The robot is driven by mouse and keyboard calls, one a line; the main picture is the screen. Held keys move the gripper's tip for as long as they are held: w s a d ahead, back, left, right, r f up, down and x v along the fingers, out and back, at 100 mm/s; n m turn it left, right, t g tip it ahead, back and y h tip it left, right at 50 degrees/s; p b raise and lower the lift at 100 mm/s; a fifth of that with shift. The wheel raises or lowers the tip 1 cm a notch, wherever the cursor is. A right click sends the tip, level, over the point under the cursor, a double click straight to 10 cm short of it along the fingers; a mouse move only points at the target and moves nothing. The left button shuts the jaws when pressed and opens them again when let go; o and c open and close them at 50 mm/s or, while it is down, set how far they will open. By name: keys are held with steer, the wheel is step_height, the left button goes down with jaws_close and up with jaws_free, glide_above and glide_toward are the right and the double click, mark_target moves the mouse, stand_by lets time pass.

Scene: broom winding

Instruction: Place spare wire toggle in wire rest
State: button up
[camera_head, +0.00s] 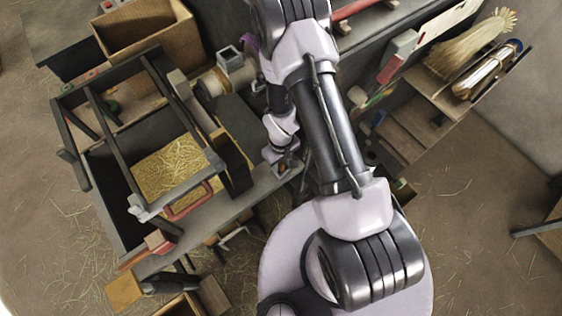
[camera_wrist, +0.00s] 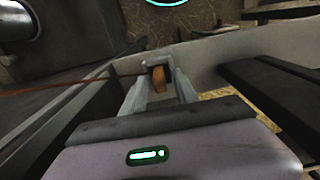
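In the wrist view, my gripper (camera_wrist: 160,82) points away from the camera, its two pale fingers close together at the tips. A small orange-brown wooden piece, which looks like the wire toggle (camera_wrist: 158,77), sits between the fingertips. A thin reddish-brown wire (camera_wrist: 70,83) runs from it to the left edge. In the head view, my gripper (camera_head: 287,168) hangs by the right end of the grey bench, partly hidden by my arm; the toggle cannot be made out there. I cannot identify the wire rest for certain in either view.
A dark frame machine with a straw-filled tray (camera_head: 168,172) stands left of my gripper. A broom head (camera_head: 470,48) lies on a shelf at the upper right. Straw litters the open floor.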

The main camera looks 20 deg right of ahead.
mark_target(281, 163)
step_height(281, 163, up, 12)
steer(key=p, duration=1.1)
